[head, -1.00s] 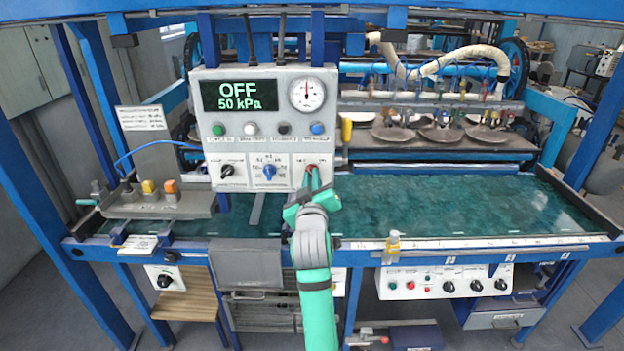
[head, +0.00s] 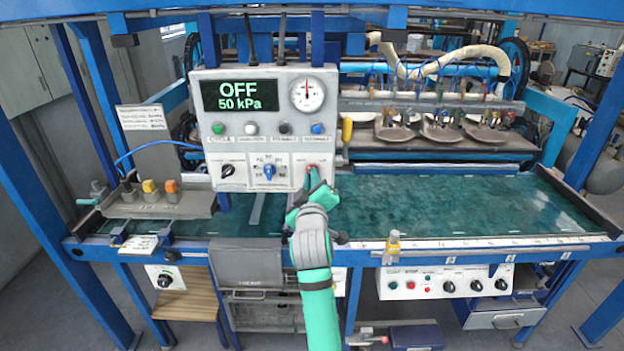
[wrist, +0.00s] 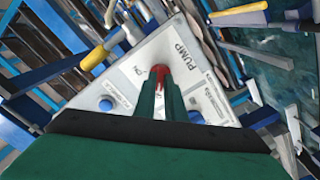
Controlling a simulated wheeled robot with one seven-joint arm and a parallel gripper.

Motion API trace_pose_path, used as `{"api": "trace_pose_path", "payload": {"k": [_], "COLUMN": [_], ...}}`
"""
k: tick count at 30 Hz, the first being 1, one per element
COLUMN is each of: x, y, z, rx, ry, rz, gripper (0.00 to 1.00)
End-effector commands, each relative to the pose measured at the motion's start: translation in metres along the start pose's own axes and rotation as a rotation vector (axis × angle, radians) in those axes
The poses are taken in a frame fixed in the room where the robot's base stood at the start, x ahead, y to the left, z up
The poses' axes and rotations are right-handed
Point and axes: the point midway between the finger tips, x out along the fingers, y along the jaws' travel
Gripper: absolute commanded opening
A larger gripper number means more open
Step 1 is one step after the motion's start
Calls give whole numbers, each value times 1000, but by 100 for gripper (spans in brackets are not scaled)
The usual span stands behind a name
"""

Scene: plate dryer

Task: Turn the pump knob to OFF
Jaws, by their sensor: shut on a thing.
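The red pump knob (head: 311,167) is at the lower right of the grey control panel (head: 240,133). In the wrist view the red knob (wrist: 160,72) shows at my fingertips, beside the PUMP label. My gripper (head: 314,180) is shut on the knob, its two green fingers (wrist: 160,95) to either side of it. The fingers hide part of the knob, and its pointer position is hard to read. The display (head: 240,95) reads OFF and 50 kPa.
A black knob (head: 228,170) and a blue knob (head: 268,172) sit left of the pump knob. Coloured buttons (head: 251,129) run above them. The green table (head: 450,205) extends to the right.

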Motion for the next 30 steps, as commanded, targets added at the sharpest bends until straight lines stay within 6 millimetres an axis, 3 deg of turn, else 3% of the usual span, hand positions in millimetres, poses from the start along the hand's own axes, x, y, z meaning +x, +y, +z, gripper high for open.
{"api": "trace_pose_path", "payload": {"k": [1, 4, 17, 30], "x": [0, 0, -9, -85], "y": [-1, -1, -1, -1], "z": [1, 1, 1, 1], "rx": [-1, -1, 1, 1], "ry": [-3, -3, -2, -1], "rz": [-2, -2, -1, 0], "gripper": [0, 29, 29, 29]}}
